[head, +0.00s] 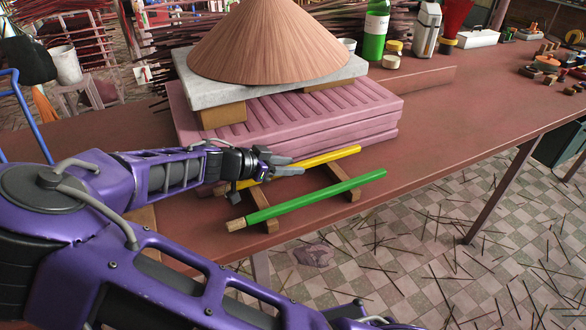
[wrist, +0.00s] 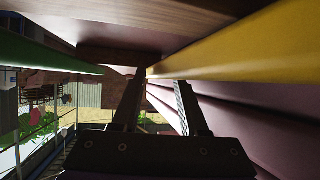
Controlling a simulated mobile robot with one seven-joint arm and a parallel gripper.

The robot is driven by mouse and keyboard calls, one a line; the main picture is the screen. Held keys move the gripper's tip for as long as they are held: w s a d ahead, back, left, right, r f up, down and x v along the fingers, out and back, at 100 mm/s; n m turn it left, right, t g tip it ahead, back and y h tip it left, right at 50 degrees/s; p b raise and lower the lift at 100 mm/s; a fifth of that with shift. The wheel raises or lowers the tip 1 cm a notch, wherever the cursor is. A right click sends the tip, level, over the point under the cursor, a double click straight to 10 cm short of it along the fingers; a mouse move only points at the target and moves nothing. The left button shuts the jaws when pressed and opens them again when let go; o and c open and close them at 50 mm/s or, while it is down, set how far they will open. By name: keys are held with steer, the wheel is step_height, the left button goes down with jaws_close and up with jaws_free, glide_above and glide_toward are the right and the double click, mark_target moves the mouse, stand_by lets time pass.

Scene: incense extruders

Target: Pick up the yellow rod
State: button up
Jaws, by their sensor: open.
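The yellow rod (head: 335,154) lies on wooden rests on the table, its middle partly hidden behind my gripper. My gripper (head: 292,166) is open at the rod, with no gap clear between them in the head view. In the wrist view the yellow rod (wrist: 235,50) crosses the upper right, and its narrow far part appears near the space between my open fingertips (wrist: 160,80). I cannot tell whether the fingers straddle or touch it.
A green rod (head: 315,197) lies parallel in front, also on the rests (head: 264,214). It shows in the wrist view (wrist: 45,54). Behind stand stacked pink slabs (head: 380,120), a grey slab (head: 190,88) and a conical hat (head: 268,45).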

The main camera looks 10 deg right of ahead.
jaws_close()
steer(key=shift+r, duration=0.1)
